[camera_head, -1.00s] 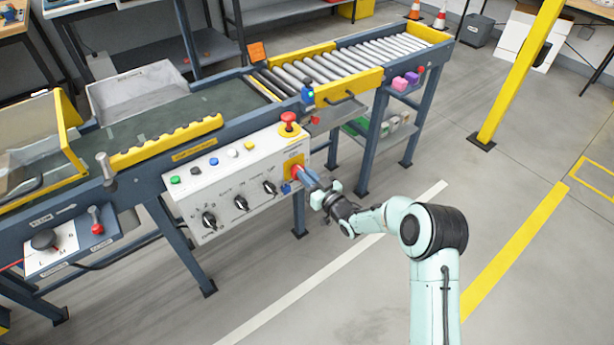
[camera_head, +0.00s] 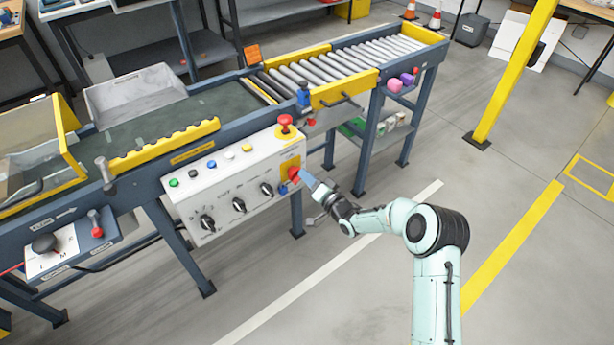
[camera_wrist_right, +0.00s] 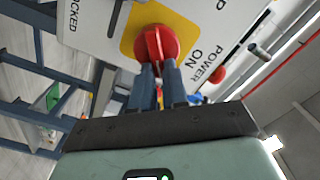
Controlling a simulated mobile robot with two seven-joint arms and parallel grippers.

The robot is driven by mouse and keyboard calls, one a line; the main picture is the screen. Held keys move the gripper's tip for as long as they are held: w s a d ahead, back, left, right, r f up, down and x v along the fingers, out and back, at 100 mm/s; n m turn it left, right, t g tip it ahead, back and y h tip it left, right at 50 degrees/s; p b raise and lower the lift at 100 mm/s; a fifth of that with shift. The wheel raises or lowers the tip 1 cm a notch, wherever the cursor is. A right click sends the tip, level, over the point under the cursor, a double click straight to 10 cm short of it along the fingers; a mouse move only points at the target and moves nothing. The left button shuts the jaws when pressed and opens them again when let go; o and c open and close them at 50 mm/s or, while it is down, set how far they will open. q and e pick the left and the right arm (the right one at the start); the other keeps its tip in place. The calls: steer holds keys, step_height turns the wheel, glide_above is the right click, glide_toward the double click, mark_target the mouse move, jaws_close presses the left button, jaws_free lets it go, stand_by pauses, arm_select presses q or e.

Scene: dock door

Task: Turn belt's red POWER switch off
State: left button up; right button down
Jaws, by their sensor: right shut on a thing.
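The red POWER switch (camera_head: 294,174) is a round red rotary knob on a yellow plate at the right end of the white control panel (camera_head: 225,205). In the right wrist view the red switch (camera_wrist_right: 156,44) fills the top middle, with the words POWER and ON to its right. My right gripper (camera_head: 303,178) is at the switch. In the wrist view its two dark fingers (camera_wrist_right: 158,75) are shut on the raised grip of the knob, which covers part of the fingertips. My left gripper is not in view.
A red mushroom button (camera_head: 285,121) stands on top of the panel above the switch. Black knobs (camera_head: 239,205) and coloured buttons are to the left. A blue table leg (camera_head: 297,213) is below. Open floor lies to the right.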

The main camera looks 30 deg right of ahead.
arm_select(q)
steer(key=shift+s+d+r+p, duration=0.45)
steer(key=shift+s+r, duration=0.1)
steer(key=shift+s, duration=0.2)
arm_select(e)
steer(key=shift+d+f+m, duration=0.1)
steer(key=shift+f+m, duration=0.1)
steer(key=shift+m, duration=1.05)
steer(key=shift+d+f+m, duration=0.1)
steer(key=shift+f+m, duration=0.15)
steer(key=shift+m, duration=0.95)
steer(key=shift+f+m, duration=0.2)
steer(key=shift+m, duration=1.05)
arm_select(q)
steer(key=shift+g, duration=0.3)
arm_select(e)
steer(key=c, duration=1.1)
jaws_free()
steer(key=shift+c, duration=0.2)
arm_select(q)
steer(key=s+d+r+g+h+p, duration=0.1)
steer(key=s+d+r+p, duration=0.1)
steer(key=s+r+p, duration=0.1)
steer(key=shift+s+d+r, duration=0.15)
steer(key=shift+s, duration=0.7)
arm_select(e)
steer(key=s+d, duration=0.1)
steer(key=s, duration=1.2)
steer(key=shift+s, duration=0.2)
